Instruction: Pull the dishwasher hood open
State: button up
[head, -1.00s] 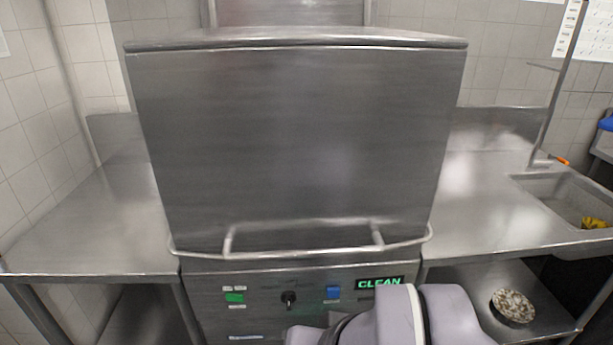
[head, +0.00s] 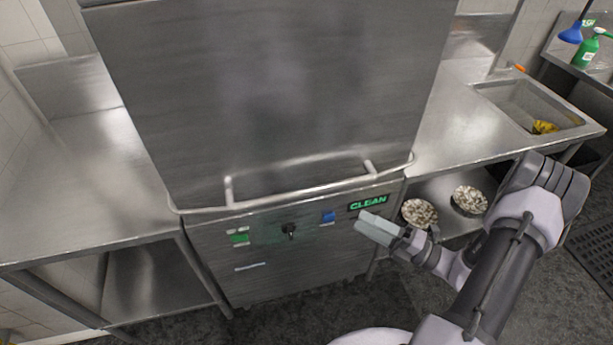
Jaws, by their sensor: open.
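The dishwasher hood (head: 270,90) is a large steel box, down over the machine in the head view. Its pale tubular handle (head: 300,190) runs along the hood's lower front edge. My gripper (head: 368,227) is open and in front of the panel's right part, below the handle's right end and just under the CLEAN sign. It appears apart from the handle, with nothing held. The hood's top is out of view.
Steel counters flank the machine at left (head: 85,190) and right (head: 450,125). A sink (head: 520,105) holding something yellow is at right. Two round containers with pale contents, one of them here (head: 469,200), stand on the lower right shelf. A green spray bottle (head: 588,50) is at far right.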

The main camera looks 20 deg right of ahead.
aim_at(306, 193)
jog(key=b+x, duration=0.2)
jog(key=x, duration=1.5)
jog(key=shift+w+a, duration=0.1)
jog(key=shift+w, duration=0.05)
grip_shut()
dwell(0.5)
